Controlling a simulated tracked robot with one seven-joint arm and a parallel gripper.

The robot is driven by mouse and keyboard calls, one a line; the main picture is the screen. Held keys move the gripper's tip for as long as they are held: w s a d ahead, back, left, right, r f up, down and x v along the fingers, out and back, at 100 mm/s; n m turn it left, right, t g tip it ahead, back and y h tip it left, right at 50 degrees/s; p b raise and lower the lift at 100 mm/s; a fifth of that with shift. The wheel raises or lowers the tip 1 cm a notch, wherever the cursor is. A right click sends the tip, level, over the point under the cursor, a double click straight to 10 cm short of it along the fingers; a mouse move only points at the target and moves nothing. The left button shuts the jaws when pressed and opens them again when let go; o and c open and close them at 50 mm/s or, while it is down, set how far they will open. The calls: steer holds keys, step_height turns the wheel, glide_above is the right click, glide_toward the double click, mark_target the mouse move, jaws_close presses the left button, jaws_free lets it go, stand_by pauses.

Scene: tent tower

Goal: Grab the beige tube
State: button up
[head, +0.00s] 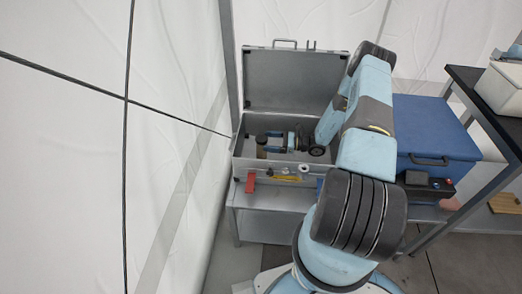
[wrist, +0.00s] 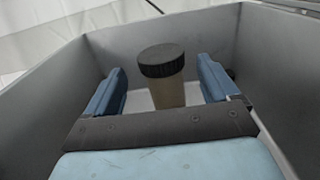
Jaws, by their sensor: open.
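The beige tube (wrist: 170,93) with its black ribbed cap (wrist: 162,60) stands upright inside the open metal case (head: 296,85). In the wrist view it shows between and beyond the two blue fingers of my gripper (wrist: 164,88). The fingers are open, with a gap on each side of the tube; the tube's lower end is hidden behind my gripper's dark crossbar. In the head view the tube is small, at the left inside the case, and my gripper (head: 268,141) reaches toward it from the right.
The case walls (wrist: 270,50) stand close around my gripper. The case sits on a grey table (head: 270,203), with a red item (head: 250,183) and a yellow item (head: 286,178) at its front. A blue box (head: 436,130) stands to the right. White tent fabric (head: 60,150) is at the left.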

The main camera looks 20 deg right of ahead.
mark_target(258, 139)
steer(key=shift+x, duration=3)
steer(key=shift+w+f, duration=0.15)
steer(key=shift+w, duration=0.05)
steer(key=shift+c, duration=0.3)
steer(key=shift+d, duration=0.1)
steer(key=c, duration=1.4)
steer(key=shift+c, duration=0.2)
